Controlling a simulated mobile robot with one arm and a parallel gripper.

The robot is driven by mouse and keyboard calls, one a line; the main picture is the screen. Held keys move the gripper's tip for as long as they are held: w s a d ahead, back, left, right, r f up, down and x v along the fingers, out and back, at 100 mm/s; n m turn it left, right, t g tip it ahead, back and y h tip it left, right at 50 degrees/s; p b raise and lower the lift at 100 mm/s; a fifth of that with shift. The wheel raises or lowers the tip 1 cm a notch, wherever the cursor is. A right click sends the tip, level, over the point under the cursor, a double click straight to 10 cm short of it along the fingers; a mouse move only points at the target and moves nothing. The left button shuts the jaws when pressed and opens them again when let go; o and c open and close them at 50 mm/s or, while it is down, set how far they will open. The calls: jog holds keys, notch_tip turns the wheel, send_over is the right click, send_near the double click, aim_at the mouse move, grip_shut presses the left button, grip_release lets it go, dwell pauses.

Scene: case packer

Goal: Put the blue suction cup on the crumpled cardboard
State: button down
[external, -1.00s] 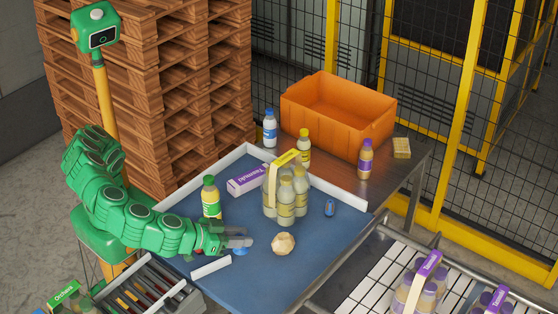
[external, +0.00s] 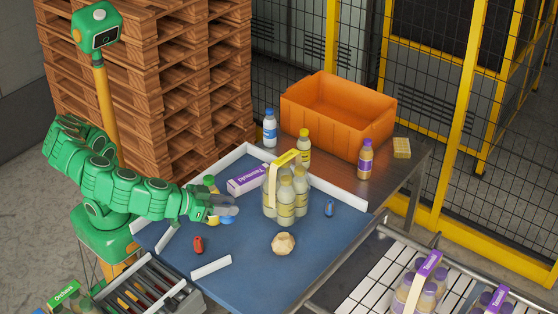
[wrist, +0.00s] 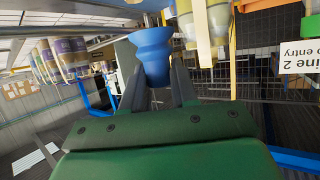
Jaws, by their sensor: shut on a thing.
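The blue suction cup (wrist: 153,55) is between the two fingers of my gripper (wrist: 157,88) in the wrist view, flared at the end away from the palm. My gripper is shut on it. In the external view my gripper (external: 226,205) is raised above the left part of the blue table, in front of the green bottle (external: 210,181). Only a little blue of the cup (external: 227,219) shows under the fingers there. The crumpled cardboard (external: 283,243), a beige ball, lies on the table to the right of and nearer the camera than my gripper, apart from it.
A banded pack of yellow-labelled bottles (external: 285,196) stands behind the cardboard. A purple-and-white carton (external: 249,179) lies behind my gripper. A red object (external: 198,245), a white strip (external: 211,267) and a dark blue object (external: 329,208) lie on the blue table (external: 255,275). The table's front is clear.

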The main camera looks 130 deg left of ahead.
jog(key=s+a+r+m+t+h, duration=0.1)
jog(key=s+a+r, duration=0.2)
jog(key=a+r, duration=0.35)
send_over(283, 236)
jog(key=s, duration=0.1)
notch_tip(283, 236, down, 11)
jog(key=shift+s+d+r, duration=0.1)
jog(key=shift+r, duration=0.1)
jog(key=shift+w+f, duration=0.55)
jog(key=shift+f, duration=1.6)
jog(key=shift+f, duration=0.15)
jog(key=c, duration=0.9)
grip_release()
jog(key=shift+o, duration=0.2)
